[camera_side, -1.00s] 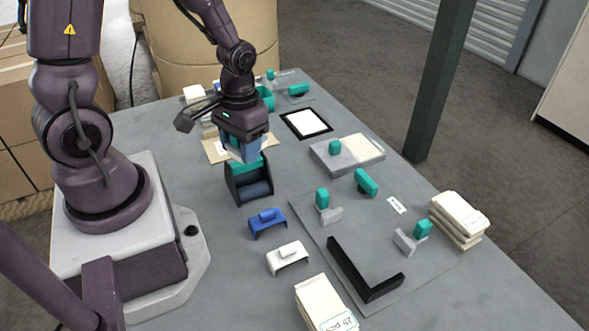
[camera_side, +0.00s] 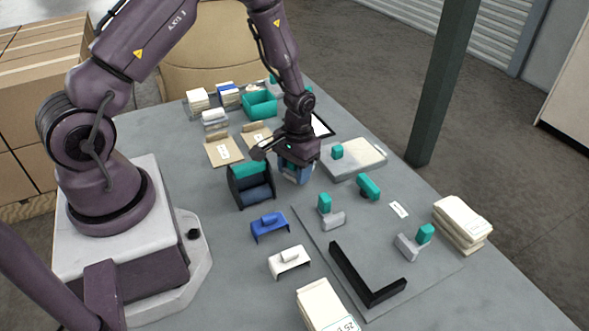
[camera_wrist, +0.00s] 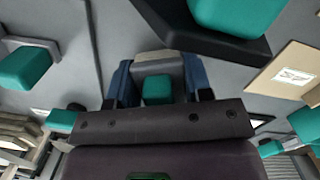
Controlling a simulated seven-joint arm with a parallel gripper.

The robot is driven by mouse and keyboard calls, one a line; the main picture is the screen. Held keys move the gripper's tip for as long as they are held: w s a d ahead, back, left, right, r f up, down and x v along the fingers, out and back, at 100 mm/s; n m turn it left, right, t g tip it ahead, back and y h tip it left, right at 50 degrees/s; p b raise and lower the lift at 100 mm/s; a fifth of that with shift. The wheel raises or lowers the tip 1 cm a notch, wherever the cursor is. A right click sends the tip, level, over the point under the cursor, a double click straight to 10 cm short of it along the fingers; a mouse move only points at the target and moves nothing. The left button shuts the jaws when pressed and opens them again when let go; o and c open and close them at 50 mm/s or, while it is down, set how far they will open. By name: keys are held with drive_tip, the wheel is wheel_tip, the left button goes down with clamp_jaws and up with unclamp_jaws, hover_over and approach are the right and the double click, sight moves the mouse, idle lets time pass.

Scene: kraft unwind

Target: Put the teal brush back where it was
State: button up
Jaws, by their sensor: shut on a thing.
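My gripper (camera_side: 296,170) is low over the table, just right of the black holder (camera_side: 238,191), which has a teal top part and a blue-grey roll inside. In the wrist view its blue fingers (camera_wrist: 157,84) are closed around a small piece with a teal block (camera_wrist: 157,91) and a pale grey part (camera_wrist: 158,65). This looks like the teal brush, though its lower end is hidden. Whether it touches the table cannot be told. The teal top (camera_wrist: 235,12) of the black holder shows at the upper right of the wrist view.
A grey tray with a teal knob (camera_side: 337,152) stands right of my gripper. A loose teal piece (camera_side: 368,187) and teal-topped grey pieces (camera_side: 325,204) stand nearer. A black L-shaped bar (camera_side: 354,275), blue bridge (camera_side: 269,226) and white bridge (camera_side: 289,260) lie in front. A teal bin (camera_side: 260,105) is behind.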

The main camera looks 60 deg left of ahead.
drive_tip(key=shift+f, duration=0.2)
drive_tip(key=shift+f, duration=0.5)
drive_tip(key=o, duration=1.2)
drive_tip(key=r, duration=0.8)
drive_tip(key=w+r, duration=0.1)
drive_tip(key=r, duration=0.4)
drive_tip(key=shift+a, duration=0.2)
drive_tip(key=s+d+r+m+t, duration=0.1)
drive_tip(key=s+d+r, duration=0.1)
drive_tip(key=r, duration=0.5)
drive_tip(key=s+d+r+m+t, duration=0.1)
drive_tip(key=s+d+r+t, duration=0.1)
drive_tip(key=r, duration=0.4)
drive_tip(key=s+d+r+m+t, duration=0.2)
drive_tip(key=s+d+r, duration=0.3)
drive_tip(key=s+r, duration=0.4)
drive_tip(key=shift+s+m+t, duration=0.3)
drive_tip(key=shift+s+t, duration=0.5)
drive_tip(key=shift+s, duration=0.8)
